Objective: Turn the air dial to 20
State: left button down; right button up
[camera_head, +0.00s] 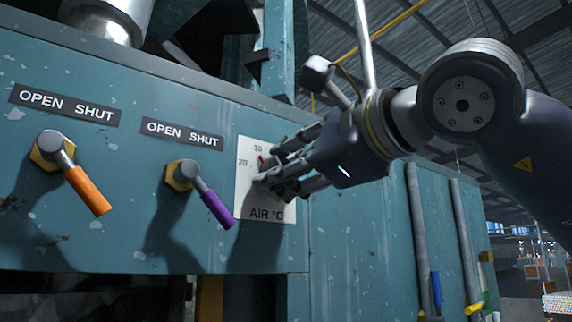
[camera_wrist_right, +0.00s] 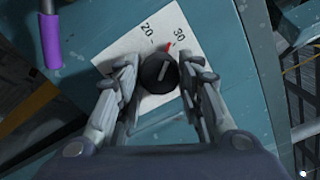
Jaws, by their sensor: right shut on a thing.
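The air dial is a black round knob (camera_wrist_right: 160,73) with a light pointer line and a red mark beside it, on a white plate (camera_head: 265,212) labelled "AIR °C". The numbers 20 and 30 show on the plate in both views. In the right wrist view the pointer line and red mark lie close to 30. My right gripper (camera_head: 262,172) reaches in from the right in the head view and hides most of the knob. In the right wrist view its fingers (camera_wrist_right: 160,80) are shut on the knob, one on each side. My left gripper is in neither view.
Left of the plate are two "OPEN SHUT" valve levers, one with an orange handle (camera_head: 88,191) and one with a purple handle (camera_head: 217,210). The purple handle also shows in the right wrist view (camera_wrist_right: 51,41). Grey pipes (camera_head: 420,240) run down the teal panel at right.

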jog(key=shift+n+p, duration=0.9)
jog(key=shift+n, duration=2.9)
jog(key=o, duration=1.1)
jog(key=shift+c, duration=0.2)
jog(key=v, duration=1.2)
